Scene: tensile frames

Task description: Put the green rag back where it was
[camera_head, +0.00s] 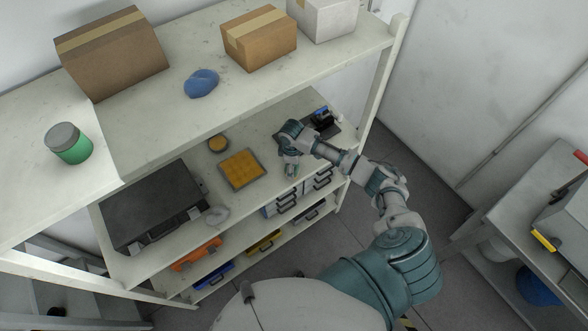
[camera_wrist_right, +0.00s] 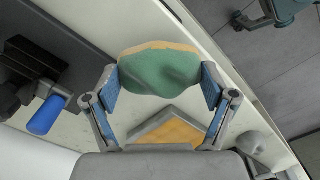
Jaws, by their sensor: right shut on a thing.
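The green rag (camera_wrist_right: 158,70), a folded lump with a tan edge, is between the blue-padded fingers of my right gripper (camera_wrist_right: 160,88) in the right wrist view. The fingers press on its two ends. In the head view my right gripper (camera_head: 290,168) is over the middle shelf (camera_head: 262,137), to the right of a square tray with an orange-yellow inside (camera_head: 242,169). The rag is too small and covered there to make out clearly. My left gripper does not show.
A dark tool with a blue handle (camera_wrist_right: 46,115) is on the shelf beside the gripper. The upper shelf (camera_head: 150,133) overhangs the back, holding boxes and a blue cloth (camera_head: 200,83).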

